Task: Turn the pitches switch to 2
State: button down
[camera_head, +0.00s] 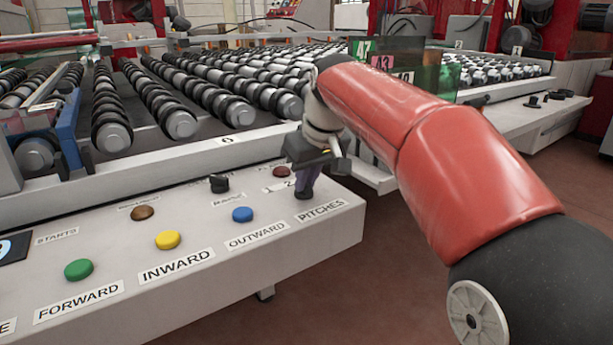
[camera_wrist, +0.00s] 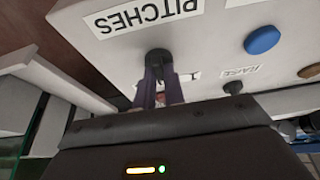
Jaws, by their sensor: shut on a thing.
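The pitches switch is a small black rotary knob, seen in the wrist view (camera_wrist: 158,58) just below the PITCHES label (camera_wrist: 143,17). In the head view its base (camera_head: 304,194) shows under my gripper, above the PITCHES label (camera_head: 321,210). My gripper (camera_head: 305,184) points down at the panel. Its purple fingers (camera_wrist: 158,78) are shut on the knob. The marks "1" and "2" (camera_head: 289,184) are printed beside the switch; the fingers hide part of them. The knob's pointing direction is hidden by the fingers.
The white control panel (camera_head: 215,300) also carries a blue button (camera_head: 242,214), a yellow button (camera_head: 168,239), a green button (camera_head: 78,270), a brown button (camera_head: 143,213), a red button (camera_head: 281,172) and another black knob (camera_head: 219,183). Rollers (camera_head: 240,112) lie behind. Floor is open at right.

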jog(key=c, duration=1.5)
grip_release()
jog(key=p+v, duration=0.1)
jog(key=v, duration=0.6)
jog(key=shift+s+d+r, duration=0.1)
jog(key=shift+r, duration=0.3)
jog(key=s+d+f+m+h, duration=0.1)
jog(key=s+d+f+m, duration=0.1)
jog(key=s+d+f, duration=0.2)
jog(key=s+d+f+m+t, duration=0.1)
jog(key=s+d+f+m, duration=0.1)
jog(key=s+d+f, duration=0.3)
jog(key=s+d+f+m+h, duration=0.1)
jog(key=s+d+f, duration=0.3)
jog(key=s+f, duration=0.7)
jog(key=shift+s+d+f+m+t+h, duration=0.15)
jog(key=shift+s+m, duration=0.15)
jog(key=shift+s, duration=0.3)
jog(key=shift+s+d+f+m+t+h, duration=0.1)
jog(key=shift+s+m, duration=0.2)
jog(key=shift+s, duration=0.3)
jog(key=shift+s+d+f+m+t+h, duration=0.15)
jog(key=shift+s+m, duration=0.15)
jog(key=shift+s, duration=0.3)
